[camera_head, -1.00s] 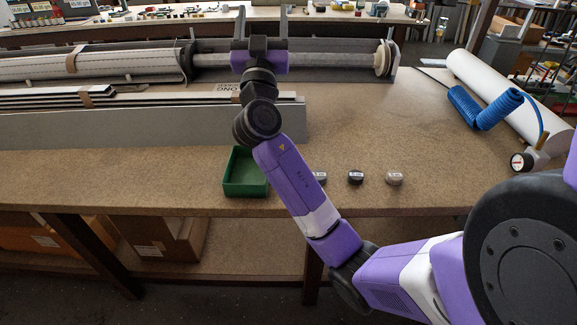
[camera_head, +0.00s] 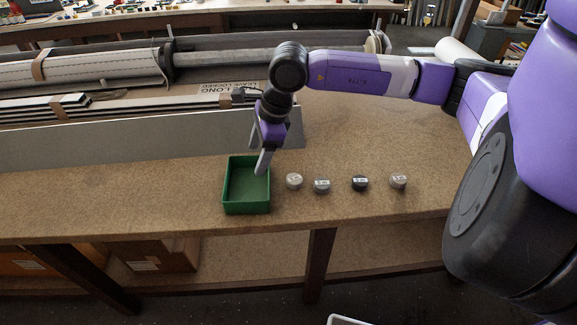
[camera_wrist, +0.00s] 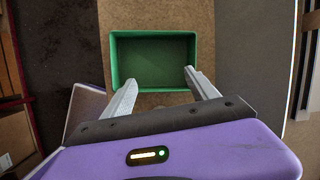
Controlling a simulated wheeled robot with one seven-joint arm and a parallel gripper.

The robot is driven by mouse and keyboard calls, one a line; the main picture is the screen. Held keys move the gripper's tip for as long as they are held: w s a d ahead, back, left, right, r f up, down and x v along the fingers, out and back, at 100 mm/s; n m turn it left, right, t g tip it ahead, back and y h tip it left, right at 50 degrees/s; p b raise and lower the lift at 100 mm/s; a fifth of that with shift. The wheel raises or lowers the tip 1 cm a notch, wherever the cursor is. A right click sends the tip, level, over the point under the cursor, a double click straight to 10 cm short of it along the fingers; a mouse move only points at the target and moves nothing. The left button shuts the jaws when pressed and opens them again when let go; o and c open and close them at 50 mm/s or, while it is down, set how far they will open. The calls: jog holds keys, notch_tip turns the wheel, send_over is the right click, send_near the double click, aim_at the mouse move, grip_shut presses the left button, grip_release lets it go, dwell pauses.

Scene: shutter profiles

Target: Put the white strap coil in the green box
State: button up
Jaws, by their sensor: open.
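The green box (camera_head: 247,208) sits near the table's front edge, and its inside looks empty in both views; it also shows in the wrist view (camera_wrist: 155,87). Several small strap coils stand in a row to its right. The leftmost coil (camera_head: 294,181) and the rightmost coil (camera_head: 398,181) are both pale; I cannot tell which is the white one. A grey coil (camera_head: 321,186) and a black coil (camera_head: 360,183) lie between them. My gripper (camera_head: 262,170) points down by the box's right side. In the wrist view my gripper (camera_wrist: 161,88) is open with nothing between its fingers.
Long grey shutter profiles (camera_head: 150,142) and a roller tube (camera_head: 215,65) lie behind the box. A white roll (camera_head: 455,52) is at the back right. The table right of the coils is clear. Cardboard boxes (camera_head: 150,255) sit on the shelf below.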

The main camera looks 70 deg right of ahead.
aim_at(294, 178)
jog(key=s+d+n+g, duration=0.1)
jog(key=s, duration=0.1)
jog(key=s+d+f+n+g+h, duration=0.1)
jog(key=s, duration=0.2)
jog(key=s+d+f+n+g, duration=0.1)
jog(key=s+g, duration=0.1)
jog(key=s, duration=0.1)
jog(key=shift+d+f+n, duration=0.15)
jog(key=shift+n, duration=0.15)
jog(key=shift+s+n+g+h, duration=0.3)
jog(key=shift+s, duration=0.15)
notch_tip(294, 178, down, 2)
jog(key=shift+d, duration=0.1)
jog(key=f, duration=0.1)
jog(key=f+p, duration=0.1)
jog(key=f, duration=0.1)
jog(key=f+p, duration=0.1)
jog(key=shift+w+d+f, duration=0.15)
jog(key=shift+w+f, duration=0.2)
jog(key=shift+w, duration=0.05)
jog(key=shift+d+f, duration=0.1)
jog(key=shift+f, duration=0.45)
grip_shut()
jog(key=shift+r, duration=0.1)
